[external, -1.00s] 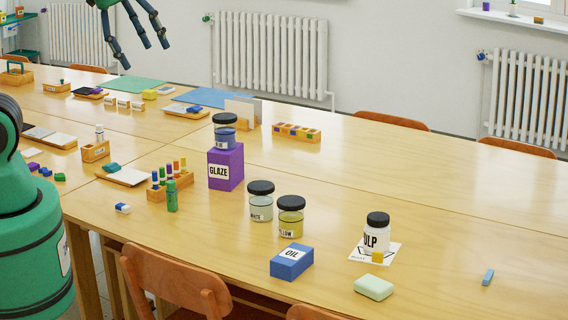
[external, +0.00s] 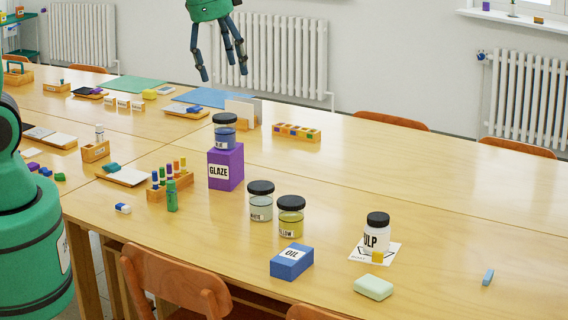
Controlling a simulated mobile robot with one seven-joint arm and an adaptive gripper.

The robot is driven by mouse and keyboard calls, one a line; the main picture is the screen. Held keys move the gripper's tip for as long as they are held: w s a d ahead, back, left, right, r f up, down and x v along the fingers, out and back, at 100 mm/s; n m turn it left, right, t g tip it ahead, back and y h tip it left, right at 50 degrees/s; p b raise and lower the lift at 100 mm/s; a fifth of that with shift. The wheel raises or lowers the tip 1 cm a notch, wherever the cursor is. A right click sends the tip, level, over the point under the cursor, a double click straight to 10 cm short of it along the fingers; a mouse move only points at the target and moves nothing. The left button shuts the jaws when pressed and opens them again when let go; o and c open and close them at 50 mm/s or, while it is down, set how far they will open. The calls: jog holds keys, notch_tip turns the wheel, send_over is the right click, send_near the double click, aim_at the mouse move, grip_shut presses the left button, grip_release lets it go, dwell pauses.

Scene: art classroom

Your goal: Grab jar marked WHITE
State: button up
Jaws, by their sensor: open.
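The jar marked WHITE (external: 260,203) stands upright on the table, with a black lid and pale contents. A jar with yellow contents and a black lid (external: 291,219) stands close to its right, its label partly readable. My gripper (external: 222,76) hangs high at the top of the view, pointing down with its dark fingers spread. It is open and empty, well above and behind the WHITE jar in the picture.
A purple GLAZE box (external: 225,169) with a blue jar (external: 224,132) on top stands left of the WHITE jar. A blue OIL box (external: 292,262) is in front. A jar marked ULP (external: 376,235) stands right. The table's right side is mostly clear.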

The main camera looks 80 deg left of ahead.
jog(key=w+a+f+m+g, duration=0.1)
jog(key=w+a+f, duration=0.4)
jog(key=f, duration=0.2)
jog(key=w+a+f+m+g, duration=0.1)
jog(key=w+a+f, duration=0.35)
jog(key=f, duration=0.25)
jog(key=m, duration=0.2)
send_near(262, 185)
jog(key=shift+w+d+f+g+h+p, duration=0.1)
jog(key=shift+w+f+g+h+p, duration=0.2)
jog(key=shift+w+g+p, duration=0.15)
jog(key=shift+a+f, duration=0.25)
jog(key=shift+f, duration=0.3)
jog(key=shift+f, duration=0.15)
jog(key=shift+f+b, duration=0.5)
jog(key=shift+f, duration=3.65)
jog(key=shift+f, duration=0.1)
jog(key=shift+s+a+f+b, duration=0.1)
jog(key=shift+f+b, duration=0.1)
jog(key=shift+f, duration=1.05)
jog(key=shift+s+a+f+b, duration=0.1)
jog(key=shift+f+b, duration=0.1)
jog(key=shift+f, duration=1.05)
